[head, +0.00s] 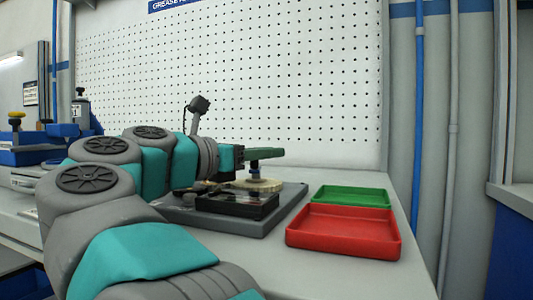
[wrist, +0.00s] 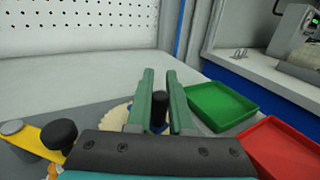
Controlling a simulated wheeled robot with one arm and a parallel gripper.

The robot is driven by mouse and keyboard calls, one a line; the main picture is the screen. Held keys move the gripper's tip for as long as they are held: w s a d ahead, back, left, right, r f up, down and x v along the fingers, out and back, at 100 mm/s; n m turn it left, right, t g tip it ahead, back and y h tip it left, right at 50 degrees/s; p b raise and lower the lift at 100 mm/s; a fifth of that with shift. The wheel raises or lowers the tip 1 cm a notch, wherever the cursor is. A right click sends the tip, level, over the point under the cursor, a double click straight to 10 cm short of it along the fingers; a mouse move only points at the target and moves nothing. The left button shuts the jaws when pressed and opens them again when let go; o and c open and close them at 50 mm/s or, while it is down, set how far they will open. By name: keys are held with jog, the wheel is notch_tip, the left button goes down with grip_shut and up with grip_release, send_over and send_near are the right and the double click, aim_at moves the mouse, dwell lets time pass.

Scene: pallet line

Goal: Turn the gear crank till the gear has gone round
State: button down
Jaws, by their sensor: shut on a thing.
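The cream gear (head: 258,185) lies flat on a grey base plate on the bench. It also shows in the wrist view (wrist: 118,114), partly hidden by my gripper. A dark upright crank handle (wrist: 160,108) with blue at its foot stands over the gear. My gripper (wrist: 160,90) has its green fingers on either side of this handle, shut on it. In the head view, my gripper (head: 267,153) reaches over the gear from the left, and the handle shows below the fingers. The crank's arm and the gear's turn angle cannot be made out.
A green tray (head: 350,196) and a red tray (head: 343,232) sit right of the plate. A black framed block (head: 236,204) stands in front of the gear. A yellow bar (wrist: 36,138) and a black knob (wrist: 60,133) are at left. A pegboard wall (head: 300,90) rises behind.

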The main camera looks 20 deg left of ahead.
jog(key=c, duration=0.8)
grip_release()
jog(key=v, duration=0.7)
jog(key=shift+s+a, duration=0.15)
jog(key=shift+s, duration=0.15)
